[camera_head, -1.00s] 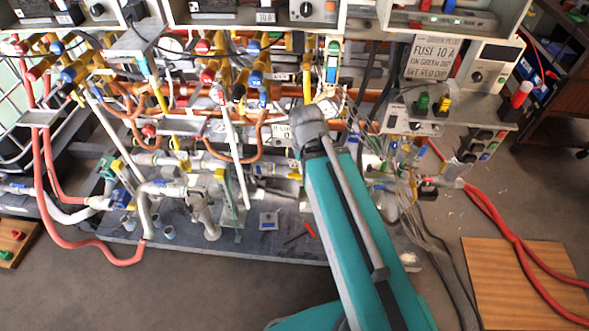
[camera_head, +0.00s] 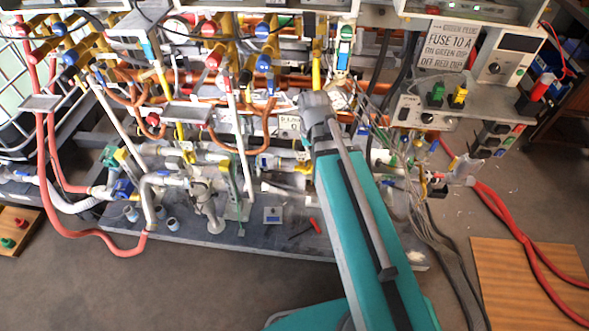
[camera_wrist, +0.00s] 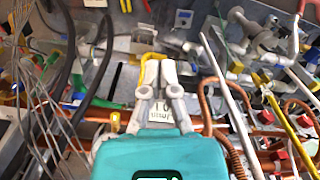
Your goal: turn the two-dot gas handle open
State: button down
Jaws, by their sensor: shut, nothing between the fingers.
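My gripper (camera_wrist: 158,64) shows in the wrist view with its two grey fingers together and nothing held. A yellow handle-like piece (camera_wrist: 143,68) shows just behind and beside the fingertips; I cannot tell whether they touch. In the head view my arm covers the gripper. Several yellow-sleeved handles or pipes with red and blue ends stand at the upper left, such as one with a red end (camera_head: 214,58). A yellow pipe (camera_head: 317,70) runs down just above my arm's end. No dot marks can be read, so I cannot tell which handle is the two-dot one.
Copper pipes (camera_head: 270,112) and white pipes crowd the area around my arm. A box with green and yellow plugs (camera_head: 437,98) and loose grey wires stand to the right. A wooden board (camera_head: 530,275) and red hoses lie on the right floor. The front floor is largely clear.

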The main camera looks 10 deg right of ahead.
jog(key=w+d+f+b, duration=0.1)
jog(key=w+f+b, duration=0.2)
jog(key=w+f, duration=0.15)
jog(key=m+b, duration=0.3)
jog(key=b, duration=1.6)
send_over(298, 167)
notch_tip(298, 167, down, 18)
jog(key=shift+a+f, duration=0.2)
jog(key=shift+a, duration=0.1)
notch_tip(298, 167, down, 14)
jog(key=b, duration=1.3)
jog(key=shift+a, duration=0.35)
jog(key=shift+d, duration=0.5)
jog(key=shift+b, duration=0.3)
